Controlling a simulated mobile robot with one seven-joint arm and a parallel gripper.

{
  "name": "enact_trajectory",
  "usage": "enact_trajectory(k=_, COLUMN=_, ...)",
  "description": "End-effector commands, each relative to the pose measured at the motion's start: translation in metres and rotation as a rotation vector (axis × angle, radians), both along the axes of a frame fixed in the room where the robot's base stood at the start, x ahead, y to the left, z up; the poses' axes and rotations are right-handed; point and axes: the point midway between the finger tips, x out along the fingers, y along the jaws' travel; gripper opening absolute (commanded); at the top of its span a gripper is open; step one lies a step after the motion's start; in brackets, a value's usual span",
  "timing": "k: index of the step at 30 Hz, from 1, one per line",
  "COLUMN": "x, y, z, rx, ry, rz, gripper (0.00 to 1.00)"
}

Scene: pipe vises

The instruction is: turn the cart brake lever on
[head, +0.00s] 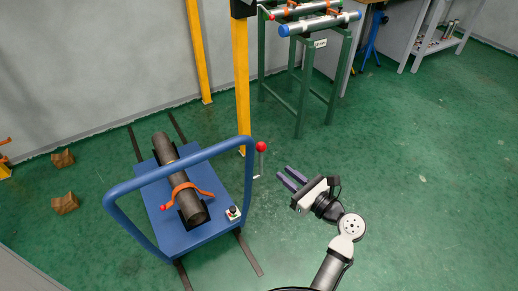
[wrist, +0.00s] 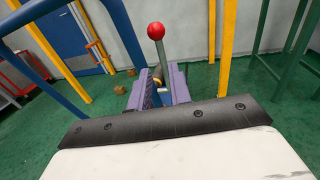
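The cart brake lever (head: 262,161) is a grey rod with a red ball knob, standing roughly upright at the right side of the blue cart (head: 174,230). In the wrist view the lever (wrist: 162,58) rises in line with the gap between my fingers, its knob above them. My gripper (head: 283,174) is open, with two purple fingers apart and pointing left toward the lever. In the head view the fingertips are short of the rod, a small gap to its right. In the wrist view my gripper (wrist: 158,82) has nothing clearly between its fingers; the lever's base is partly hidden.
A dark pipe (head: 180,177) lies on the cart under an orange clamp. A small box with a knob (head: 233,213) sits at the cart's corner. A yellow post (head: 241,80) stands behind the lever. A green stand (head: 303,95) is farther back. Floor to the right is clear.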

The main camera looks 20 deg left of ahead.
Motion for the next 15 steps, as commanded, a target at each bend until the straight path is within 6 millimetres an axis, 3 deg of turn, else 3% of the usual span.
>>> enact_trajectory(k=15, x=0.046, y=0.092, z=0.002, rx=-0.004, ry=-0.004, rz=0.002, gripper=0.2)
